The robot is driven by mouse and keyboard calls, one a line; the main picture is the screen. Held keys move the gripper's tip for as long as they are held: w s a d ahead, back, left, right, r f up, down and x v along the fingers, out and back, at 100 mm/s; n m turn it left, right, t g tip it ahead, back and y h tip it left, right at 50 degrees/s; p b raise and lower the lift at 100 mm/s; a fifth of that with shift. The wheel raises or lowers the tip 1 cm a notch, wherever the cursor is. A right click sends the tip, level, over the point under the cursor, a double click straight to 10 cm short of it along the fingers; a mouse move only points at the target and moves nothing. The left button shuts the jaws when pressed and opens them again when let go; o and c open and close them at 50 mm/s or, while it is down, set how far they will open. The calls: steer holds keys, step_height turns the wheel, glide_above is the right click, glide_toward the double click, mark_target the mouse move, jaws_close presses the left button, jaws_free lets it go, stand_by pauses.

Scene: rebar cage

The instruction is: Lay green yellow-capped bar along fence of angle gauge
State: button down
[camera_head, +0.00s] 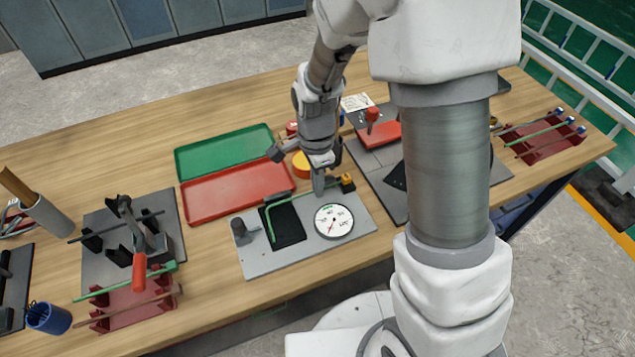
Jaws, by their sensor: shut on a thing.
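The green bar (290,197) is bent, with one long leg and a shorter leg turned toward the front at its left end. Its yellow cap (347,181) is at the right end. My gripper (319,189) is shut on the long leg, near the cap. The bar is over the angle gauge (262,266), a grey plate with a black panel (287,226), a white round dial (333,221) and a grey post (240,231) at left. The short leg lies over the panel's left edge. I cannot tell whether the bar touches the plate or fence.
Red (220,199) and green (215,149) trays lie behind left. A bending tool with a red handle (139,272) and a red rack (125,307) stand at left. Another rack with bars (545,145) is at far right. A dark plate with a red block (380,134) is right of the gauge.

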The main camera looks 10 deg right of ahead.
steer(key=shift+w+a, duration=0.1)
steer(key=shift+w, duration=0.2)
steer(key=c, duration=0.9)
jaws_free()
steer(key=shift+c, duration=0.2)
steer(key=shift+r, duration=0.1)
step_height(320, 180, up, 17)
steer(key=p, duration=0.2)
steer(key=shift+w+r, duration=0.15)
steer(key=shift+w, duration=0.3)
steer(key=shift+a, duration=0.1)
steer(key=shift+r, duration=0.1)
step_height(320, 180, up, 6)
steer(key=p, duration=0.5)
